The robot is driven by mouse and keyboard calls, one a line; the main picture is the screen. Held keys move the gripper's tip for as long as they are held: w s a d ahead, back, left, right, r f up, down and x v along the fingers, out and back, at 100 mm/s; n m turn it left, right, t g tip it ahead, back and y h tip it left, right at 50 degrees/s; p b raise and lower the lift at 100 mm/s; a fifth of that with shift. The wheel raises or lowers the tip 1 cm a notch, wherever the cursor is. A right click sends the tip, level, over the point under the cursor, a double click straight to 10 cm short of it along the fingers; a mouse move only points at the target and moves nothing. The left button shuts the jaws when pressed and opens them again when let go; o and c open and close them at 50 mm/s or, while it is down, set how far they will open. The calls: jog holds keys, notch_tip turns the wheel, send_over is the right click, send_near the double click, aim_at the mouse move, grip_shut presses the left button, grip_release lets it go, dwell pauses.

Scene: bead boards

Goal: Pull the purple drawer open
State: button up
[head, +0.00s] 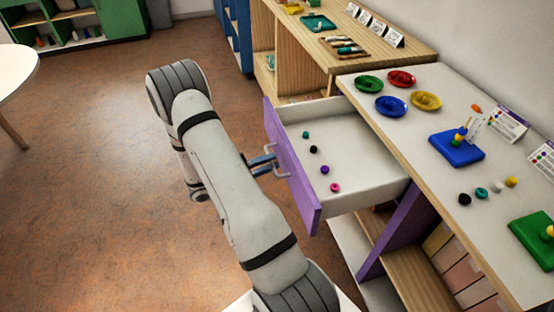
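The purple drawer (291,167) stands far out of the light wooden table on the right, its purple front facing left and its white inside showing. Its pale bar handle (269,149) sticks out from the front. My gripper (265,165), with blue fingers, is at the handle and overlaps it in the head view. The fingers are small and partly hidden by my arm, so I cannot tell whether they are closed on the bar. Inside the drawer lie a teal bead (306,134), a black bead (313,149), a purple bead (325,170) and a pink bead (335,187).
The tabletop (420,125) holds green, red, blue and yellow dishes (426,100), a blue bead board (457,149), a green board (535,236), cards and loose beads. Open shelves sit below. A wooden shelf unit stands behind. The brown floor (90,190) on the left is clear.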

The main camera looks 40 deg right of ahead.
jog(key=v, duration=0.6)
jog(key=shift+a, duration=0.3)
jog(key=shift+f, duration=0.1)
jog(key=s+a+r+m+t+y+p, duration=0.3)
jog(key=s+a+r+m+y, duration=0.1)
jog(key=r+m, duration=0.5)
jog(key=s+a+r+m+t+y+p, duration=0.3)
jog(key=a+r+m+y, duration=0.3)
jog(key=m, duration=0.6)
jog(key=s+a+r+m+t+y+p, duration=0.3)
jog(key=r+m+y, duration=0.5)
jog(key=r, duration=0.5)
jog(key=s+a+m+t, duration=0.1)
jog(key=s+a+m, duration=0.1)
jog(key=shift+s+a+y, duration=0.3)
jog(key=shift+s+a, duration=0.05)
jog(key=shift+s, duration=0.05)
